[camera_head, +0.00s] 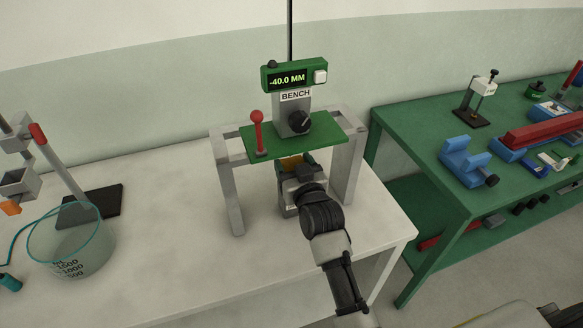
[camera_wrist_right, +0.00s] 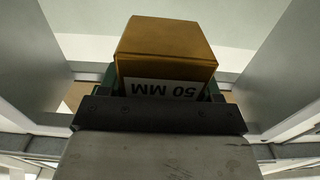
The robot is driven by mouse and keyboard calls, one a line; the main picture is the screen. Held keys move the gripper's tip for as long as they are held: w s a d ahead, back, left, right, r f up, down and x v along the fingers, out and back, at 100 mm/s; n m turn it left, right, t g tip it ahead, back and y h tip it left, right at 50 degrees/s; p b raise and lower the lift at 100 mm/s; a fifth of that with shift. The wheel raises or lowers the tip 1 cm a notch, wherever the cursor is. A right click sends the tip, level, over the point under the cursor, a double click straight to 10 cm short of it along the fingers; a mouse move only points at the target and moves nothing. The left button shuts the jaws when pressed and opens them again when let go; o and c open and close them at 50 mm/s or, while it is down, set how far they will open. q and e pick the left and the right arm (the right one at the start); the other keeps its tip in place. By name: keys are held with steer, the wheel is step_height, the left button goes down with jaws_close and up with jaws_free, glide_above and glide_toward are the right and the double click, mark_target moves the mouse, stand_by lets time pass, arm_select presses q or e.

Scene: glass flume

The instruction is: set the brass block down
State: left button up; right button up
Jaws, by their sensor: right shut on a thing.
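The brass block (camera_wrist_right: 165,42) fills the upper middle of the right wrist view, with a white label reading "50 MM" upside down. In the head view only a small part of the brass block (camera_head: 291,162) shows, just below the front edge of the green plate. My right gripper (camera_head: 296,167) is shut on the block, between the legs of the grey stand; it also shows in the right wrist view (camera_wrist_right: 165,88). The block's underside is hidden, so I cannot tell whether it touches anything below. My left gripper is not in view.
The grey stand (camera_head: 231,200) carries a green plate (camera_head: 325,135) with a red-knobbed lever and a readout of -40.0 MM. A glass beaker (camera_head: 70,250) and a clamp stand (camera_head: 58,165) are at left. The white table's front is clear. A green bench (camera_head: 425,140) stands right.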

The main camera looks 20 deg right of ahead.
steer(key=shift+w+r, duration=0.25)
steer(key=shift+w, duration=0.15)
steer(key=shift+w+f+p, duration=0.35)
steer(key=shift+f, duration=0.4)
steer(key=shift+f+p, duration=0.55)
steer(key=shift+f, duration=0.3)
steer(key=shift+f, duration=0.1)
steer(key=shift+f, duration=0.15)
steer(key=o, duration=1.5)
steer(key=shift+s, duration=0.1)
steer(key=shift+o, duration=0.2)
